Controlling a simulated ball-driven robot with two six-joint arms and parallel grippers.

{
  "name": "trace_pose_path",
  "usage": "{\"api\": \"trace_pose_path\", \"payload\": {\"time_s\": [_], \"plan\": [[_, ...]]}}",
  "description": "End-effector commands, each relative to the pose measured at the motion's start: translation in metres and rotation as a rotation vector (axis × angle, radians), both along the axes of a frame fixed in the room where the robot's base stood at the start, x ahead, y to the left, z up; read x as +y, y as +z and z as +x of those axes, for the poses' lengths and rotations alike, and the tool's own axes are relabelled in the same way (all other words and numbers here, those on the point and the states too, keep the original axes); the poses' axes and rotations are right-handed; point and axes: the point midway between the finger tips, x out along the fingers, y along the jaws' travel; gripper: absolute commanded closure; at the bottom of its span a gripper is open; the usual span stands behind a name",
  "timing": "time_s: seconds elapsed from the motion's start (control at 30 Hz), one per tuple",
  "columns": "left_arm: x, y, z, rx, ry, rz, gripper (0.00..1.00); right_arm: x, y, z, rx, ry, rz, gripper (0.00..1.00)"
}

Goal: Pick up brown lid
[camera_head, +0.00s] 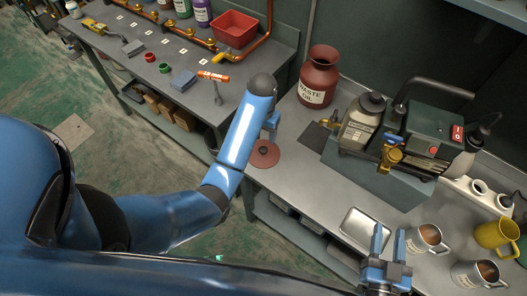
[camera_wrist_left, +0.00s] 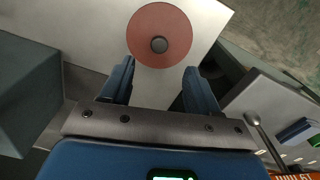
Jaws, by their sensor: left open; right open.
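The brown lid (camera_head: 264,154) is a flat reddish-brown disc with a dark central knob. It lies on the grey bench near its front edge. In the left wrist view the lid (camera_wrist_left: 175,20) is just ahead of the fingertips, its near rim at the gap between them. My left gripper (camera_head: 271,126) is above and beside the lid, partly hidden by its own arm in the head view. Its fingers stand apart and empty in the left wrist view (camera_wrist_left: 159,70). My right gripper (camera_head: 389,240) is open and empty at the lower right, near a metal tray (camera_head: 347,240).
A dark red waste oil jar (camera_head: 319,78) stands behind the lid. A pump machine (camera_head: 427,125) on a grey block (camera_head: 345,160) stands to the right. Several mugs (camera_head: 428,239) are at the far right. A second bench (camera_head: 130,50) with bottles and a red bin (camera_head: 235,28) is at the left.

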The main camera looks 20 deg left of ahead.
Motion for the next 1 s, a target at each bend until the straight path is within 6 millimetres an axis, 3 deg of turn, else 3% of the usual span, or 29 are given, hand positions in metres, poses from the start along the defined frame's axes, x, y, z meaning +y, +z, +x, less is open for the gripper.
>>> {"api": "trace_pose_path", "payload": {"time_s": [0.3, 0.57, 1.0], "plan": [[0.0, -0.041, -0.001, 0.006, 0.0, 0.001, 0.39, 0.0, 0.002, 0.0, 0.0, 0.0, 0.0, 0.57], [0.0, -0.054, -0.001, 0.004, 0.0, 0.0, 0.39, 0.0, 0.005, 0.0, 0.0, 0.0, 0.0, 0.57], [-0.001, -0.1, 0.0, 0.002, 0.0, 0.0, 0.39, 0.0, 0.013, 0.0, 0.0, 0.0, 0.0, 0.57]]}}
